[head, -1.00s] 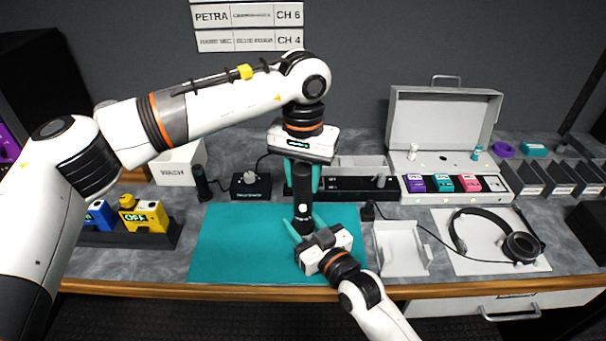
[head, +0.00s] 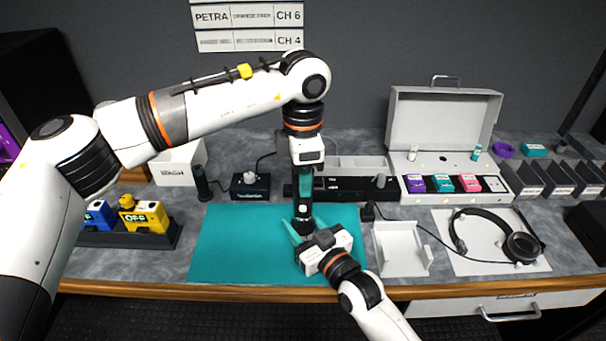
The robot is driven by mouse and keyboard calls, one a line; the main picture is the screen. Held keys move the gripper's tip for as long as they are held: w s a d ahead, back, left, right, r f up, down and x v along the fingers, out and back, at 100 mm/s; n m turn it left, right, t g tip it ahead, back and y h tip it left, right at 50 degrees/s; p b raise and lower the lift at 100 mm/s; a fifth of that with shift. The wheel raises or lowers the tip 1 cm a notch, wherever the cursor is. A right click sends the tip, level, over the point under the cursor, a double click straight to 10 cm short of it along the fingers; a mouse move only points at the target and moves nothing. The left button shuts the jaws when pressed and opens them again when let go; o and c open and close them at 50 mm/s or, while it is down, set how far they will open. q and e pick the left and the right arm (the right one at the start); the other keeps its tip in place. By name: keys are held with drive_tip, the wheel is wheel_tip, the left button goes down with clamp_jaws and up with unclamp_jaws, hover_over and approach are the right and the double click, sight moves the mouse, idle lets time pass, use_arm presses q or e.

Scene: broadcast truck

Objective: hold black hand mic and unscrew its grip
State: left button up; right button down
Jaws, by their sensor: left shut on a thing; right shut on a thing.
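The black hand mic (head: 302,208) stands upright above the teal mat (head: 235,245). My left gripper (head: 304,185) comes down from above and is shut on the mic's upper part, its teal finger covering much of that part. My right gripper (head: 302,232) reaches in from the front right and is shut on the mic's lower end, teal fingers on either side. Much of the mic is hidden by the fingers. I cannot tell whether its grip has separated from the upper part.
A black dock (head: 348,188) lies behind the mat. A white tray (head: 402,248) and a headset (head: 500,235) are to the right. An open case (head: 440,130) with coloured packs stands at the back right. Yellow and blue packs (head: 147,217) sit at the left. The mat's left half is clear.

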use_arm(q)
drive_tip(key=n, duration=0.8)
drive_tip(key=shift+n, duration=0.3)
drive_tip(key=n, duration=1)
drive_tip(key=shift+r, duration=0.1)
drive_tip(key=n, duration=1.1)
drive_tip(key=shift+r, duration=0.25)
drive_tip(key=shift+r, duration=0.9)
